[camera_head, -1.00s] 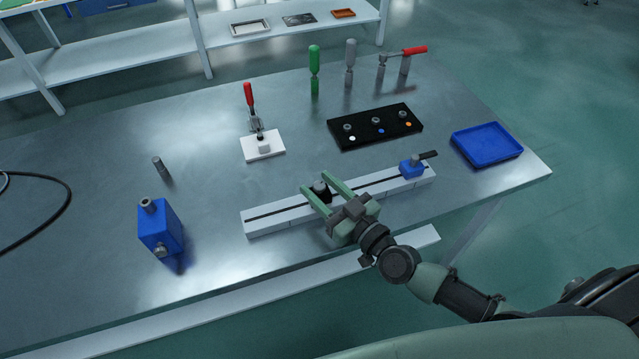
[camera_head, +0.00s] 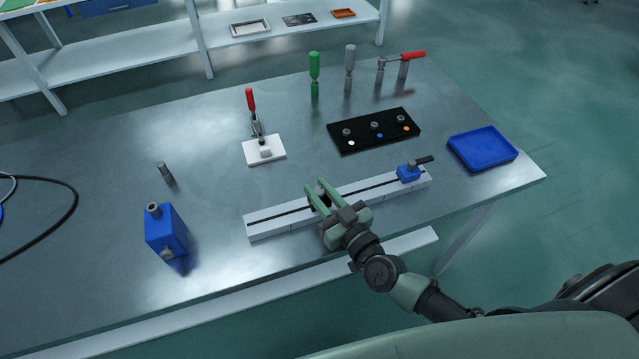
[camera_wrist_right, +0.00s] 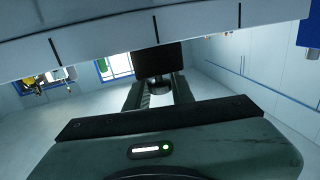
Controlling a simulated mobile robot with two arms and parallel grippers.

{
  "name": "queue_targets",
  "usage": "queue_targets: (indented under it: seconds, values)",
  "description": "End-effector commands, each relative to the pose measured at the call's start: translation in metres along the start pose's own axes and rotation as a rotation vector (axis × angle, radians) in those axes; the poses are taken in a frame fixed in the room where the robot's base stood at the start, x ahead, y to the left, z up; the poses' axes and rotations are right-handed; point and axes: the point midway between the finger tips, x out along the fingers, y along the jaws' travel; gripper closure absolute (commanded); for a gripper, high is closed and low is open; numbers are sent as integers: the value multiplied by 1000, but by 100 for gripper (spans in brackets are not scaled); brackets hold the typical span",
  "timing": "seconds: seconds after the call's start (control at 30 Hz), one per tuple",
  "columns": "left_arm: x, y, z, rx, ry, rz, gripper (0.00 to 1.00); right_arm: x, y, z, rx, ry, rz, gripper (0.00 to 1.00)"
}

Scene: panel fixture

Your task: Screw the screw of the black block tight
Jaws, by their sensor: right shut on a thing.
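The black block (camera_head: 323,199) sits on the white slotted rail (camera_head: 275,220), mostly hidden between my right gripper's green fingers. In the right wrist view the black block (camera_wrist_right: 157,57) shows as a dark square. Its dark round screw (camera_wrist_right: 157,82) shows just below it there. My right gripper (camera_head: 317,188) reaches in from the rail's near side. It is shut, with one finger on each side of the screw; the contact itself is hard to see. My left gripper is not in view.
A blue clamp block (camera_head: 408,173) with a dark handle sits at the rail's right end. A blue box (camera_head: 166,230) stands left. A white toggle-clamp base (camera_head: 263,150), black plate (camera_head: 374,130) and blue tray (camera_head: 482,148) lie behind and right. Bare table lies between them.

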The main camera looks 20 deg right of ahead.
Motion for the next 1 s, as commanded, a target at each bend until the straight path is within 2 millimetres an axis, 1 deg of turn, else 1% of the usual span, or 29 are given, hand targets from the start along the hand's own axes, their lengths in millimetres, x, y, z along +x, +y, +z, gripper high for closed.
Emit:
queue_targets:
  seconds: [0.03,0.2,0.3,0.6,0.8,1.0]
  values:
    - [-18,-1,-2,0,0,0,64,0,-1,-8,7,-4,34,100]
    - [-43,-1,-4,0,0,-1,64,0,-2,-6,7,-5,155,100]
    - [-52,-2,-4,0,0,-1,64,0,-2,-5,7,-4,225,100]
    - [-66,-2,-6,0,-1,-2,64,0,-2,-1,4,-3,376,100]
    - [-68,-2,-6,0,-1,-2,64,0,-1,0,2,-2,420,100]
    - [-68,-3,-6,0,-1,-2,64,0,-1,0,1,-1,427,100]
